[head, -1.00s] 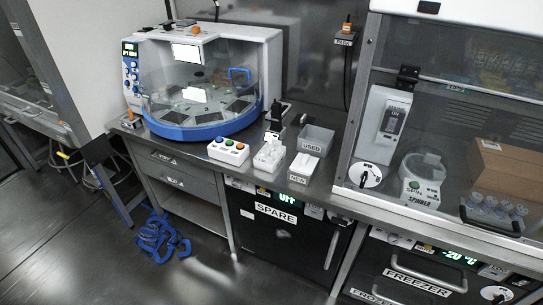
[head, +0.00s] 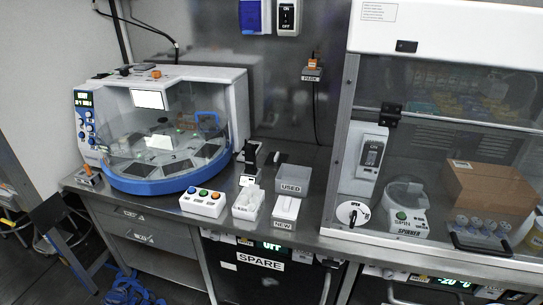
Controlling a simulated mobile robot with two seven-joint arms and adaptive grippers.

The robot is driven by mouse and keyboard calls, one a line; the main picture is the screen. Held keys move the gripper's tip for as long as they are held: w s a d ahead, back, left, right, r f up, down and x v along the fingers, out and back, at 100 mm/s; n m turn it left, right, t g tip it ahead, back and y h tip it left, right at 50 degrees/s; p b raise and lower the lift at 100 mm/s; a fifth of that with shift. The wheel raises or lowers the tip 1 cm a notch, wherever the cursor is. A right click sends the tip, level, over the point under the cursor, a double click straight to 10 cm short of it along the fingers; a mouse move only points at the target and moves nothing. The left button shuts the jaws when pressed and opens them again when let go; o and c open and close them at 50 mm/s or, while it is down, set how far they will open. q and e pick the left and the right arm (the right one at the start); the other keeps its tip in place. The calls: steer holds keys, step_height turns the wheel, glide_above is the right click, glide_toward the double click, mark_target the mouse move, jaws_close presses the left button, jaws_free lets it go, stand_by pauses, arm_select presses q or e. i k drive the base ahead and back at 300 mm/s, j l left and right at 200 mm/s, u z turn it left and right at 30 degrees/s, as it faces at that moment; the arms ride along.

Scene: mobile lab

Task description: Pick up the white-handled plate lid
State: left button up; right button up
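I cannot make out a white-handled plate lid for certain. Inside the round-fronted blue and white machine (head: 160,186) on the bench, dark flat plate-like pieces (head: 207,150) lie around a turntable behind a clear cover. They are too small to tell whether any has a white handle. A pale rectangle (head: 158,142) also shows there, perhaps a reflection. A blue handle (head: 207,117) is on the cover's right side. Neither of my grippers is in view.
On the steel bench stand a button box (head: 203,207), a white rack (head: 245,207), a box labelled NEW (head: 285,212) and a grey bin labelled USED (head: 293,179). A glass-fronted cabinet (head: 440,25) holds a spinner (head: 407,219). Blue items (head: 125,290) lie on the floor.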

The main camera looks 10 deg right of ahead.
mark_target(277, 158)
steer(key=i+j+z, duration=0.1)
steer(key=i+j, duration=0.25)
steer(key=j, duration=0.15)
steer(key=i+j, duration=0.35)
steer(key=j, duration=0.15)
steer(key=i+z, duration=0.05)
